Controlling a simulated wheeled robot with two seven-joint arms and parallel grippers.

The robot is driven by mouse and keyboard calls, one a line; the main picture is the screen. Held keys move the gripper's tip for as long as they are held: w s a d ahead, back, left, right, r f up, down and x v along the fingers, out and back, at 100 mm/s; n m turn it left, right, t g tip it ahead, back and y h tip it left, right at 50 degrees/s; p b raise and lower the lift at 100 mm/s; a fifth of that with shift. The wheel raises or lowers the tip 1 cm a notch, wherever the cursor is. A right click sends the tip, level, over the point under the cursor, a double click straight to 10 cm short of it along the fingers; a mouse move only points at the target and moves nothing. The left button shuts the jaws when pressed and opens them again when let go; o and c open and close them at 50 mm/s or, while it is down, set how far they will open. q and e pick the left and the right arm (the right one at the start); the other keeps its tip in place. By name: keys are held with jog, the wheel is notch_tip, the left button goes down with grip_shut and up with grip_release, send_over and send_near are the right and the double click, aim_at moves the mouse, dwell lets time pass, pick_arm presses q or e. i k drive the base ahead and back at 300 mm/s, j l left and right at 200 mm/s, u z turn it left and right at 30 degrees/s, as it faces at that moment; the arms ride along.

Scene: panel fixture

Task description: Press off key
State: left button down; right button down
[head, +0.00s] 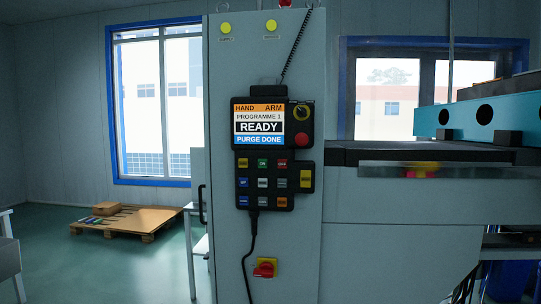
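A dark hand-held control panel (245,153) hangs on the front of the grey cabinet in the head view. Its screen (259,125) reads HAND, ARM, PROGRAMME 1, READY and PURGE DONE. Below the screen are rows of small coloured keys. The top row has a yellow key (243,163), a green key (262,163) and a red key (281,163). The key labels are too small to read surely, so I cannot confirm which is the off key. Neither of my grippers is in view, and nothing covers the keys.
A red and yellow switch (265,268) sits low on the cabinet (225,250). A machine bed (410,154) juts out right. A pallet (125,221) lies on the floor left.

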aim_at(282, 163)
jog(key=i+j+z, duration=0.2)
jog(key=j, duration=0.25)
jog(key=i+j+z, duration=0.1)
jog(key=j+z, duration=0.15)
jog(key=j, duration=0.2)
jog(key=i+j+z, duration=0.2)
jog(key=j, duration=0.3)
jog(key=j+z, duration=0.2)
jog(key=j, duration=0.3)
